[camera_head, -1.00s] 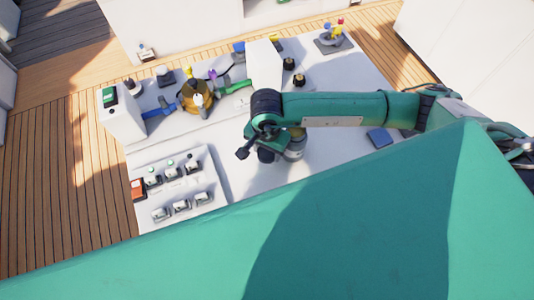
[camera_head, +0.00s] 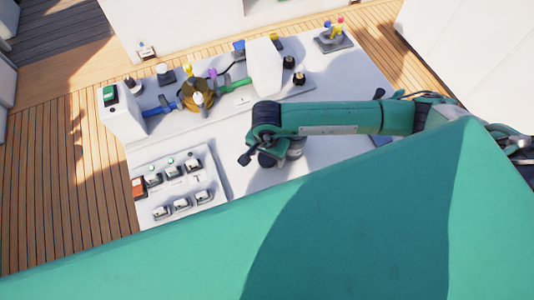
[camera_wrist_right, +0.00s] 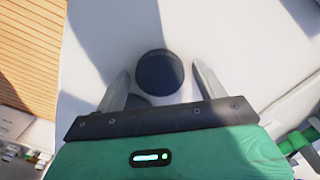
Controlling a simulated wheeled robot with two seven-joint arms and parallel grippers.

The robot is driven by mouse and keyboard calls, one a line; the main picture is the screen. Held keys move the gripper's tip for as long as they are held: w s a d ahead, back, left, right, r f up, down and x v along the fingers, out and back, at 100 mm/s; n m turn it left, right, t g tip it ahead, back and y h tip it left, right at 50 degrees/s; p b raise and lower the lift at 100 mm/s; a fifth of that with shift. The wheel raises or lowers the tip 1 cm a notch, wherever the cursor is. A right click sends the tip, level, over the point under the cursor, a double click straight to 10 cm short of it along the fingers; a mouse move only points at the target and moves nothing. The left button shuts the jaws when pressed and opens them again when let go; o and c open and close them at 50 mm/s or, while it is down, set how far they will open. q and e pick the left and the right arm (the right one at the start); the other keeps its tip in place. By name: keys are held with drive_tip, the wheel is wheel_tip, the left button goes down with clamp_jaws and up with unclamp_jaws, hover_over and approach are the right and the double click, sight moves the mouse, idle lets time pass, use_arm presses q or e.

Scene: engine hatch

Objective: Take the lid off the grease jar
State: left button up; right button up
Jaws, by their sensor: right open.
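The grease jar shows from above in the right wrist view as a round dark lid (camera_wrist_right: 159,72) on a pale surface. The jar's body under it is hidden there. My right gripper (camera_wrist_right: 160,85) is open, with one pale finger on each side of the lid and a gap to each. The lid is not gripped. In the head view my right wrist (camera_head: 268,157) hangs over the white worktop, and its fingertips cannot be made out. My left gripper is not in view.
A switch panel (camera_head: 205,184) lies left of my right wrist. Behind it are a brass valve body (camera_head: 197,95) with coloured handles and a white upright block (camera_head: 264,66). Black knobs (camera_head: 289,62) stand right of the block. Bare worktop (camera_head: 235,132) lies between the valve and my arm.

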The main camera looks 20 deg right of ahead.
sight(267, 157)
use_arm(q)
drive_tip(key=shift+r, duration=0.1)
use_arm(e)
drive_tip(key=shift+r, duration=0.1)
drive_tip(key=shift+r+p, duration=0.15)
drive_tip(key=shift+p, duration=0.15)
use_arm(q)
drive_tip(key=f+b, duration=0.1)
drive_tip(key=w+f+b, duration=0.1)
drive_tip(key=b, duration=0.1)
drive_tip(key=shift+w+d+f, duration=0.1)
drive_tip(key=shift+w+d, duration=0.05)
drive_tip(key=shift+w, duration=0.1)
use_arm(e)
wheel_tip(267, 157, up, 12)
